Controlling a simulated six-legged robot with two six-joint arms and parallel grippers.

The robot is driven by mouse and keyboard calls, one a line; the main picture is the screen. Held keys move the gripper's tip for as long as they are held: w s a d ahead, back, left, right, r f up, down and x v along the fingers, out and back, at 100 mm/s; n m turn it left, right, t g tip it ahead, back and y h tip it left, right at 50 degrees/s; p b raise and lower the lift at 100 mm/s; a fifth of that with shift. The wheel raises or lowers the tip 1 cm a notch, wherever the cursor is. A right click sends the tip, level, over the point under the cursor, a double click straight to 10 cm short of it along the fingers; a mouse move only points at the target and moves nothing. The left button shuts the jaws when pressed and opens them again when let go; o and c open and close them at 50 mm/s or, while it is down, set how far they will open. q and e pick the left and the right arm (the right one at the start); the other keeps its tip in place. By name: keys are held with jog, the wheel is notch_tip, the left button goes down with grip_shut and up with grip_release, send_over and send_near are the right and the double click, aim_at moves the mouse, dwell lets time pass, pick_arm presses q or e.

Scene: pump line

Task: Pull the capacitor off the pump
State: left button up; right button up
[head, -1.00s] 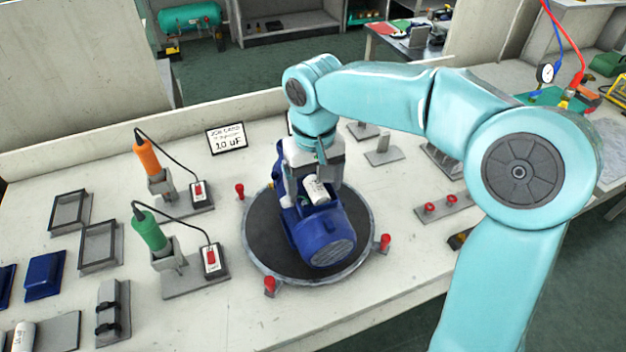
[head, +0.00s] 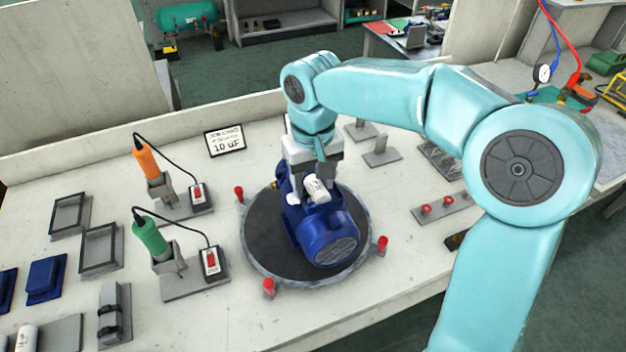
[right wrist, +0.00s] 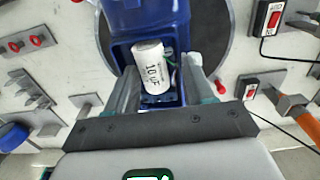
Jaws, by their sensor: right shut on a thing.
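The blue pump (head: 322,230) sits on a round dark turntable (head: 262,238) in the middle of the bench. Its white capacitor (head: 316,187), marked 10 uF, lies at the pump's open blue box; it also shows in the right wrist view (right wrist: 151,66). My right gripper (head: 306,180) reaches down from above. In the right wrist view its two fingers (right wrist: 158,84) stand on either side of the capacitor and are shut on it. A green wire shows beside the capacitor. My left gripper is out of view.
An orange tool (head: 147,157) and a green tool (head: 147,233) stand in holders at left, with cables to red switches. A card (head: 225,140) reads 10 uF. Red clamps (head: 268,288) ring the turntable. Grey trays (head: 100,248) and blue covers lie farther left.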

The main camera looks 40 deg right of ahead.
jog(key=shift+s+r, duration=0.2)
jog(key=shift+s, duration=0.05)
grip_shut()
jog(key=shift+w+f, duration=0.15)
jog(key=shift+r+p, duration=0.5)
jog(key=shift+p, duration=0.1)
jog(key=shift+r+p, duration=0.65)
jog(key=shift+r, duration=0.15)
jog(key=shift+r+p, duration=0.65)
jog(key=shift+r, duration=0.05)
